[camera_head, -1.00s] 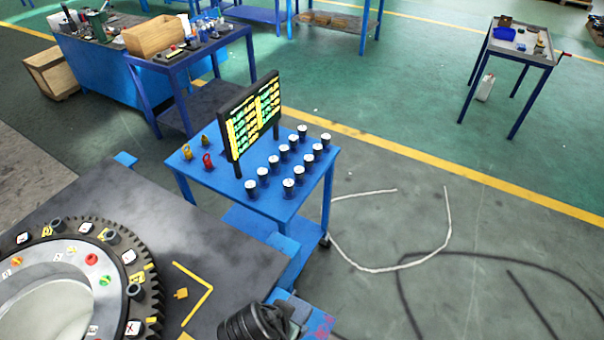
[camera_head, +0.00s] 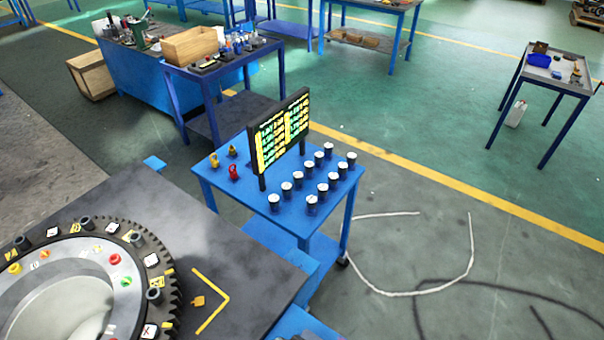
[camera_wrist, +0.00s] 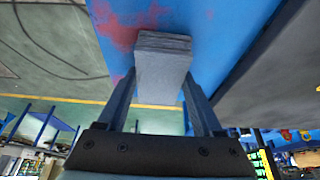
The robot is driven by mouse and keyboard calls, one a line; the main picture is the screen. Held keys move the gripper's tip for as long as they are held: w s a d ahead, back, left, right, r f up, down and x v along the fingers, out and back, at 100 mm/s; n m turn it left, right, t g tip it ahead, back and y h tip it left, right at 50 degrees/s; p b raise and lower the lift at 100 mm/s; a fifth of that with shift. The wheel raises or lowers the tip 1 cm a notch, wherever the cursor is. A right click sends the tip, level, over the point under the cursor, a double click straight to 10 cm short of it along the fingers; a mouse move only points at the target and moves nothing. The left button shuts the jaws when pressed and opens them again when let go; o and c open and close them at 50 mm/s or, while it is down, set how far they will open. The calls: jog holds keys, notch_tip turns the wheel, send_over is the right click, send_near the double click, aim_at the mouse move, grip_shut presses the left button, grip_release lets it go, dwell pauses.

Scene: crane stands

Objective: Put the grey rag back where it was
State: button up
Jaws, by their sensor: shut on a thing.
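The grey rag (camera_wrist: 162,62) shows in the wrist view as a folded, block-like grey piece between my gripper's fingers. My gripper (camera_wrist: 162,82) is shut on it, with one dark finger on each side. A blue surface (camera_wrist: 215,35) with a reddish patch lies behind the rag. I cannot tell whether the rag touches it. In the head view, neither the rag nor my gripper shows.
A dark bench (camera_head: 240,275) carries a large toothed ring (camera_head: 165,255) at lower left. Beside it stands a blue trolley (camera_head: 222,190) with a display board (camera_head: 280,130) and several dark cylinders. Green floor (camera_head: 420,120) is open at right, with a loose white cable (camera_head: 410,292).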

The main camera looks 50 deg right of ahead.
jog(key=shift+f, duration=0.2)
jog(key=o, duration=1.3)
jog(key=shift+r, duration=0.2)
jog(key=v, duration=1.2)
